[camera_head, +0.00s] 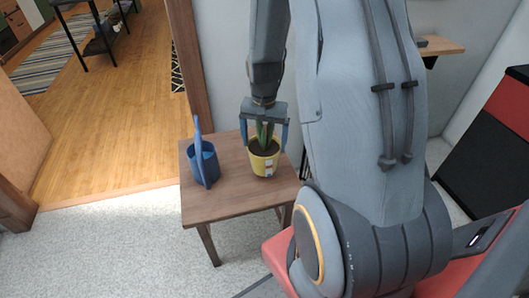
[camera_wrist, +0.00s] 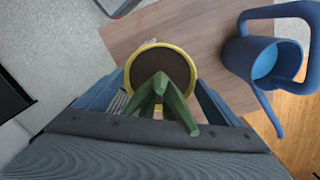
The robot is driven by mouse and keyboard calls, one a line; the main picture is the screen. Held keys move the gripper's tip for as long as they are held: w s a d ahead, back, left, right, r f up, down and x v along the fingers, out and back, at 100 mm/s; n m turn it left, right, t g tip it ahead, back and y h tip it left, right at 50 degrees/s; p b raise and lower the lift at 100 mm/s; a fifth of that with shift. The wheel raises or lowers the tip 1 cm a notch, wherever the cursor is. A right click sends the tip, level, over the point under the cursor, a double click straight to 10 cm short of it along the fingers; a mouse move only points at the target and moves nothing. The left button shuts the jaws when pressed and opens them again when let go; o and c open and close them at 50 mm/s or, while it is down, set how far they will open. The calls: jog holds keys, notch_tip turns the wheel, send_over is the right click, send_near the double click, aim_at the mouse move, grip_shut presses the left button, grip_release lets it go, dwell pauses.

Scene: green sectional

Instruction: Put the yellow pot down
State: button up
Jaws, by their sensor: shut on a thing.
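The yellow pot (camera_head: 264,160) holds dark soil and a green plant, and has a pale label on its front. In the head view it is upright at the small wooden table (camera_head: 228,205); I cannot tell whether its base touches the top. My gripper (camera_head: 264,138) points down over the pot, with its blue fingers on either side, shut on it. In the wrist view the yellow rim (camera_wrist: 188,62) circles the soil, the green plant (camera_wrist: 160,95) rises toward the camera, and the blue fingers (camera_wrist: 160,100) flank the pot. The pot's base is hidden there.
A blue watering can (camera_head: 204,163) stands on the table left of the pot, apart from it; it also shows in the wrist view (camera_wrist: 262,60). The table's front part is bare. A wall is behind, and wooden floor (camera_head: 120,110) lies to the left.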

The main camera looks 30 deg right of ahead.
aim_at(264, 150)
jog(key=shift+f, duration=2.25)
jog(key=o, duration=1.9)
